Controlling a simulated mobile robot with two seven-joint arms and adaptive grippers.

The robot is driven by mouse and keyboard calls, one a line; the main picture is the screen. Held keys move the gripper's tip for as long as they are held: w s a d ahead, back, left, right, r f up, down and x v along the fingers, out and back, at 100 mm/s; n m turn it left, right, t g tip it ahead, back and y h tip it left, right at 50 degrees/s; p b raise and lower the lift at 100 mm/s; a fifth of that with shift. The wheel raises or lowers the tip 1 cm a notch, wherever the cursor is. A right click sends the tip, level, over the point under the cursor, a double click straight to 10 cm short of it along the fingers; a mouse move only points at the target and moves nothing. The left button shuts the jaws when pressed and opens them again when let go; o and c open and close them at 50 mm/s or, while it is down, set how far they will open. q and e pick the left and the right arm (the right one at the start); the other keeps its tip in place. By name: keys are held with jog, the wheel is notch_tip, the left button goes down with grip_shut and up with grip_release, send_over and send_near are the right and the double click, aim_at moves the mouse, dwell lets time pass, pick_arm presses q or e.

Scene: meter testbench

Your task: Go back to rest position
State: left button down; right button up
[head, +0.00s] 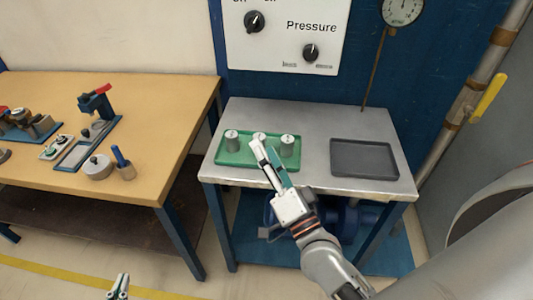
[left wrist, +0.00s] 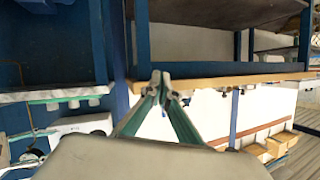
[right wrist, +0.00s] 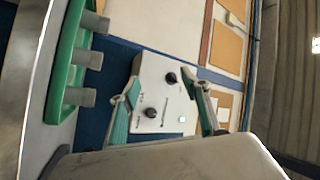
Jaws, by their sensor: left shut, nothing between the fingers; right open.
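My right gripper (head: 268,155) reaches over the front of the grey metal table (head: 318,118). In the head view its fingers overlap the green tray (head: 232,157) and its middle cylinder. In the right wrist view the right gripper (right wrist: 165,98) has its fingers spread with nothing between them. The tray (right wrist: 66,62) shows at the left there. My left gripper (head: 119,287) is low at the bottom left of the head view, in front of the wooden bench. In the left wrist view its fingertips (left wrist: 160,78) meet and hold nothing.
Several grey cylinders (head: 287,146) stand in the green tray. A dark empty tray (head: 364,158) lies on the table's right. The panel with knobs (head: 283,38) and a gauge (head: 403,10) are behind. The wooden bench (head: 150,105) with tools is left, a yellow-handled pipe (head: 488,95) right.

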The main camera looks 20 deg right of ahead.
jog(key=shift+f, duration=0.1)
jog(key=s+a+f+n+g+y, duration=0.25)
jog(key=f+n, duration=0.25)
jog(key=f, duration=0.4)
jog(key=s+a+f+n+g+y, duration=0.1)
jog(key=s+f+n+g, duration=0.35)
jog(key=f, duration=0.55)
pick_arm(q)
jog(key=s+f+g, duration=0.1)
jog(key=s+f, duration=0.3)
jog(key=f, duration=0.2)
jog(key=s+f+n+g, duration=0.1)
jog(key=s+f, duration=0.2)
jog(key=f, duration=0.4)
jog(key=shift+s+d+g, duration=0.15)
jog(key=shift+s+g, duration=0.2)
jog(key=shift+g, duration=0.05)
pick_arm(e)
jog(key=s+d+f+n+g+h, duration=0.1)
jog(key=s+f+n+g, duration=0.1)
jog(key=s+f, duration=0.2)
jog(key=s+d+f+n+g+h, duration=0.1)
jog(key=s+d+f+n+g, duration=0.1)
jog(key=f, duration=0.7)
jog(key=shift+s+f+n, duration=0.3)
jog(key=shift+s+n, duration=0.35)
jog(key=shift+s, duration=0.55)
